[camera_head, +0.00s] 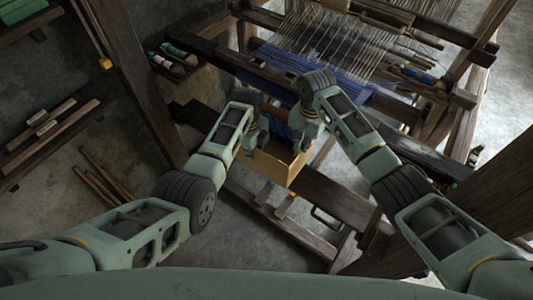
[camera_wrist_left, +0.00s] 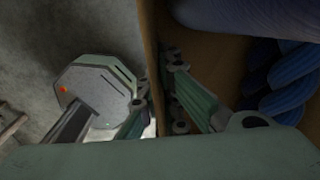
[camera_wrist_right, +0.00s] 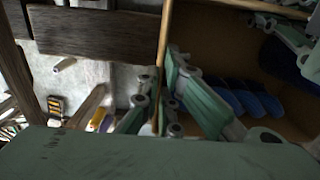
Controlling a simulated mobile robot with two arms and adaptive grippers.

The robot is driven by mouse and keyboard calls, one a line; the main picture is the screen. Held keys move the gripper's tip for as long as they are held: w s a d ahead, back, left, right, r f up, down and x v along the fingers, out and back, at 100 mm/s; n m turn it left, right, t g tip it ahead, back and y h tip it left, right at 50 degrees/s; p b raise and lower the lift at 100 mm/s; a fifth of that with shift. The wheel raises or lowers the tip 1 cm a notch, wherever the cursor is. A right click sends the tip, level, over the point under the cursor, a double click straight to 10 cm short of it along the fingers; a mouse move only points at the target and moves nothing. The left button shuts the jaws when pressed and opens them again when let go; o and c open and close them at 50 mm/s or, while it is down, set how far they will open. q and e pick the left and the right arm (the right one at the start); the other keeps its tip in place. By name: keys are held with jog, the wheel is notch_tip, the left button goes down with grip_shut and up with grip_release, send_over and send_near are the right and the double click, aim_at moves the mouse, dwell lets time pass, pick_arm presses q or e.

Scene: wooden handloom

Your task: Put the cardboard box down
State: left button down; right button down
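The cardboard box (camera_head: 278,168) is open-topped and sits between my two grippers in the middle of the head view. Blue rolls or skeins (camera_wrist_left: 285,90) lie inside it; they also show in the right wrist view (camera_wrist_right: 240,97). My left gripper (camera_head: 252,146) has one finger outside and one inside a box wall, closed on it. My right gripper (camera_head: 298,143) pinches the opposite wall (camera_wrist_right: 164,40) in the same way. The fingertips are partly hidden in the head view. I cannot tell whether the box's underside touches anything.
The wooden loom (camera_head: 340,60) with blue cloth (camera_head: 300,65) stands beyond the box. A dark wooden beam (camera_head: 335,195) runs beside the box at the right. A tray of rolls (camera_head: 175,60) is at the upper left. Loose sticks (camera_head: 103,178) lie on the floor at left.

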aim_at(252, 163)
dwell(0.6)
pick_arm(q)
jog(key=shift+f, duration=0.1)
pick_arm(e)
jog(key=shift+f, duration=0.15)
